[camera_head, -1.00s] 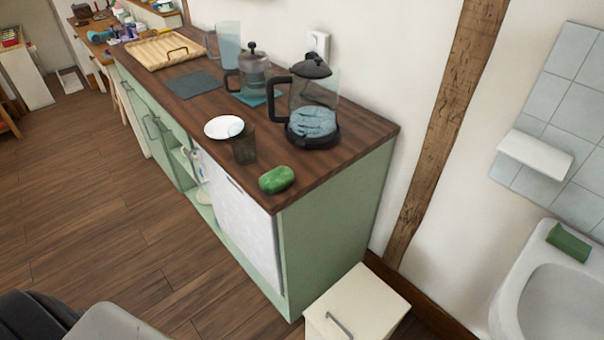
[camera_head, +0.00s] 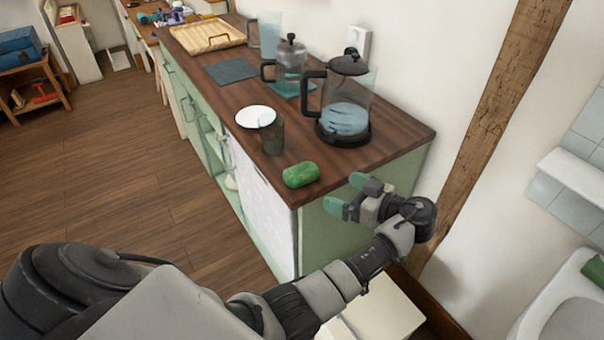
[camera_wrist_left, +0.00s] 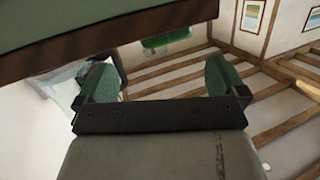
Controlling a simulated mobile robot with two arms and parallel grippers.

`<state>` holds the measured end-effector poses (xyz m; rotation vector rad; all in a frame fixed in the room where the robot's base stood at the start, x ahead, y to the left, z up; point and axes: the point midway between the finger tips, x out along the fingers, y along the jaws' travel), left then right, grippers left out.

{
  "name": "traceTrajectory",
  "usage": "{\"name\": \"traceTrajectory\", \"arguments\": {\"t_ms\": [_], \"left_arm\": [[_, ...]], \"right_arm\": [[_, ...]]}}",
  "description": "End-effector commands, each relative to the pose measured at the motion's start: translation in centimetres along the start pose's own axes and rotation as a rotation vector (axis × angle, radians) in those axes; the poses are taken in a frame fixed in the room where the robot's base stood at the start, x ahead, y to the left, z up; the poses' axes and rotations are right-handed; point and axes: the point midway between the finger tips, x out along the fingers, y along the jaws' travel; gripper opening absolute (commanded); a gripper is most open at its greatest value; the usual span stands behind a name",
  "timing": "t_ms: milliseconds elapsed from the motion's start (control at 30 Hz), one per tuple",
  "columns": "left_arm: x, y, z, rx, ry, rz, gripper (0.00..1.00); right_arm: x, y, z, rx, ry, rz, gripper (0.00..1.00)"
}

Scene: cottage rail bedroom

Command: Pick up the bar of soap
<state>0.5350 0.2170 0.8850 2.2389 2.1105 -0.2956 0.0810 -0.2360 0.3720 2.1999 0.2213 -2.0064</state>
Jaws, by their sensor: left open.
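A green bar of soap (camera_head: 301,175) with rounded edges lies near the front corner of the dark wooden countertop (camera_head: 330,183). My left gripper (camera_head: 353,195) is open and empty, to the right of the soap and apart from it, beside the green end of the cabinet. Its green-padded fingertips point left. In the left wrist view the open fingers (camera_wrist_left: 161,79) frame an empty gap; a green shape beyond them cannot be made out for certain. My right gripper is not in view.
A dark glass tumbler (camera_head: 271,134), a white saucer (camera_head: 256,117) and a glass coffee pot (camera_head: 346,100) stand near the soap. A cream drawer unit (camera_head: 385,315) is below my arm. A basin (camera_head: 560,305) with a green block (camera_head: 594,270) is at right.

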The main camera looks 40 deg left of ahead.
Motion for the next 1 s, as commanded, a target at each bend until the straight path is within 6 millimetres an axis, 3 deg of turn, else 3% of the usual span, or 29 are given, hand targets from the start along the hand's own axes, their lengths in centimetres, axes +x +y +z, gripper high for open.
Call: {"name": "traceTrajectory", "arguments": {"t_ms": [33,167,400,667,1000], "left_arm": [[-0.4,-0.3,-1.1,-0.054,0.011,-0.024,1.0],[0.3,-0.7,-2.3,-0.11,0.025,-0.055,1.0],[4.0,-0.9,-2.3,-0.107,0.025,-0.054,1.0],[5.6,-0.9,-2.2,-0.103,0.024,-0.054,1.0],[10.0,-0.9,-1.8,-0.103,0.023,-0.052,1.0]], "right_arm": [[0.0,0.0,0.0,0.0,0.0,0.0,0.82],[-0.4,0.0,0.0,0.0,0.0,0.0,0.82],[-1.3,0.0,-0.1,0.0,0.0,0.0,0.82],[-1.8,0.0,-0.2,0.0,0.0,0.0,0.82],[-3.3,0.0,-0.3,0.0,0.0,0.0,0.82]]}}
